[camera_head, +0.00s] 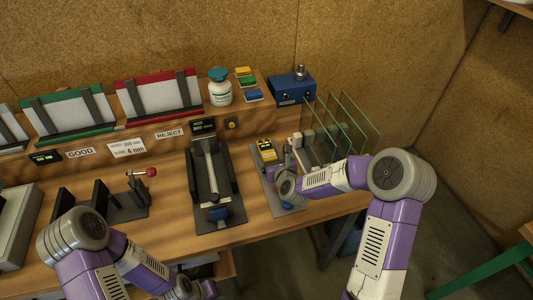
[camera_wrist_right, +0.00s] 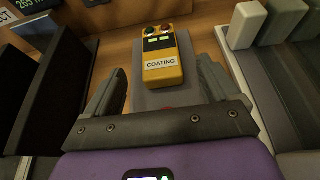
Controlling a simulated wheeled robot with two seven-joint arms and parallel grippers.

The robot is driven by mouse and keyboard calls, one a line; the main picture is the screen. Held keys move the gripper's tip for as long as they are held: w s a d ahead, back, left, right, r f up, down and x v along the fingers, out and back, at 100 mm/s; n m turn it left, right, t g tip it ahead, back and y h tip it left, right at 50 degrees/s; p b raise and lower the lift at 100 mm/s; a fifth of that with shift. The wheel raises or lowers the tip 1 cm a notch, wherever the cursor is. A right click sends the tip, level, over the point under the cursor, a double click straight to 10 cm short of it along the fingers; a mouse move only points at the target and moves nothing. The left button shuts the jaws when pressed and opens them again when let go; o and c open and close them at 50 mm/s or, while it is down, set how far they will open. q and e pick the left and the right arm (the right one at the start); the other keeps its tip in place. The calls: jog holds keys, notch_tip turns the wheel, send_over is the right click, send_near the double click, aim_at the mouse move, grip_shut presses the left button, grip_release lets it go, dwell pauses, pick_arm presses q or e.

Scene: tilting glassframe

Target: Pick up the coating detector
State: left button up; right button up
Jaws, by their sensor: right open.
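The coating detector is a small yellow box (camera_wrist_right: 162,57) with a COATING label, a dark display strip and a red and a green button on top. It lies on a grey mat in the right wrist view, and it also shows on the bench in the head view (camera_head: 266,150). My right gripper (camera_wrist_right: 160,85) is open and empty, its two fingers to either side of the near end of the detector, which lies ahead between them. In the head view my right gripper (camera_head: 280,170) is just in front of the detector. My left arm is at the lower left; its gripper's fingers cannot be made out.
A rack with upright glass panes (camera_head: 345,122) stands right of the detector. A black tilting fixture (camera_head: 214,180) stands to its left. Behind are a blue box (camera_head: 291,88), a white bottle (camera_head: 220,88) and coloured blocks (camera_head: 246,80). A red-knobbed lever (camera_head: 150,172) is further left.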

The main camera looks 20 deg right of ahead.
aim_at(267, 148)
jog(key=x, duration=0.6)
jog(key=shift+w, duration=0.1)
jog(key=shift+r, duration=0.1)
jog(key=c, duration=1.1)
jog(key=shift+c, duration=0.3)
jog(key=shift+r, duration=0.1)
